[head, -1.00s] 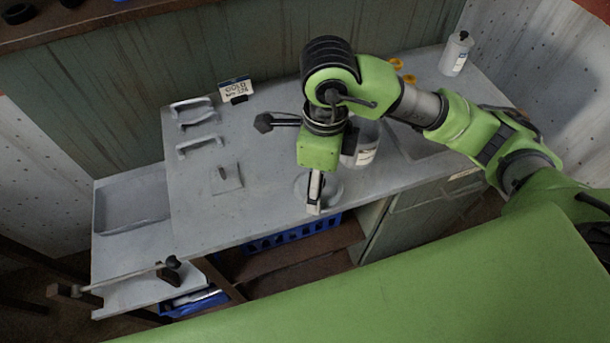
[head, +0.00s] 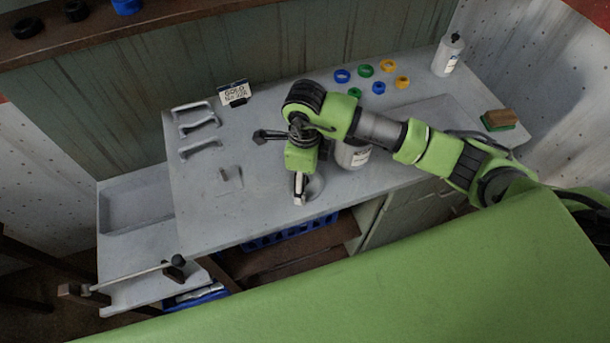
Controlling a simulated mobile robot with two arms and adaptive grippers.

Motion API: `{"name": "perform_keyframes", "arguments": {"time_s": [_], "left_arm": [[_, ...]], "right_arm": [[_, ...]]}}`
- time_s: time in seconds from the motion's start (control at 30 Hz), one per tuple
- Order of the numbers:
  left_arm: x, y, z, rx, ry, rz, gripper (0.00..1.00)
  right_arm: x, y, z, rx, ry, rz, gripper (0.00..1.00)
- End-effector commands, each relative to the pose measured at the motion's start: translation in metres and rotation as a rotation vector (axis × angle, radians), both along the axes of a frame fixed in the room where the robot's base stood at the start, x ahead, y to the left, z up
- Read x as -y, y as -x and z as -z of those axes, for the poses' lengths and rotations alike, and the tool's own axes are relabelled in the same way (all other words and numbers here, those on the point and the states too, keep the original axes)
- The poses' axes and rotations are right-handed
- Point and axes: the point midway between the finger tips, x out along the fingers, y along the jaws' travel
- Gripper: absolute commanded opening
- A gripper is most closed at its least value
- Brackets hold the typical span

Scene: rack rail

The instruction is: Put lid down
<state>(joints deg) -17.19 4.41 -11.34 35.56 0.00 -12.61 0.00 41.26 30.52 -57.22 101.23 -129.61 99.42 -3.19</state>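My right gripper (head: 300,190) comes in from the right and points down over the front part of the grey worktop (head: 245,220). Its fingers are seen nearly edge-on, so their opening cannot be told. A small square plate with an upright knob (head: 230,178) lies to the left on the worktop. My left gripper is out of view.
Several grey handles (head: 198,126) lie at the left, near a sign (head: 234,93). Coloured rings (head: 365,71), a bottle (head: 448,54) and a sponge (head: 499,120) are at the back right. The front left worktop is clear. A lower tray (head: 137,205) adjoins it.

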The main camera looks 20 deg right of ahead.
Motion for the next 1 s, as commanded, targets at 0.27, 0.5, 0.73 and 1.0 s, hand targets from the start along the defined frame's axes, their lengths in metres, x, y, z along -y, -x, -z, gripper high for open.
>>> {"name": "perform_keyframes", "arguments": {"time_s": [0.27, 0.5, 0.73, 1.0], "left_arm": [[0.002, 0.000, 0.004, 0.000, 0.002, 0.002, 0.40], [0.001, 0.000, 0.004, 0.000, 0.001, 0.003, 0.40], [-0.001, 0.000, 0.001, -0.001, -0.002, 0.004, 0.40], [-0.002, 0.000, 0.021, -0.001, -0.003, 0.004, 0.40]], "right_arm": [[0.000, 0.000, 0.003, 0.001, -0.001, 0.000, 0.80], [0.000, 0.000, 0.002, -0.001, -0.001, 0.000, 0.81], [0.000, -0.001, -0.004, 0.002, -0.001, 0.000, 0.81], [-0.001, -0.002, -0.055, 0.007, -0.002, -0.002, 0.81]]}}
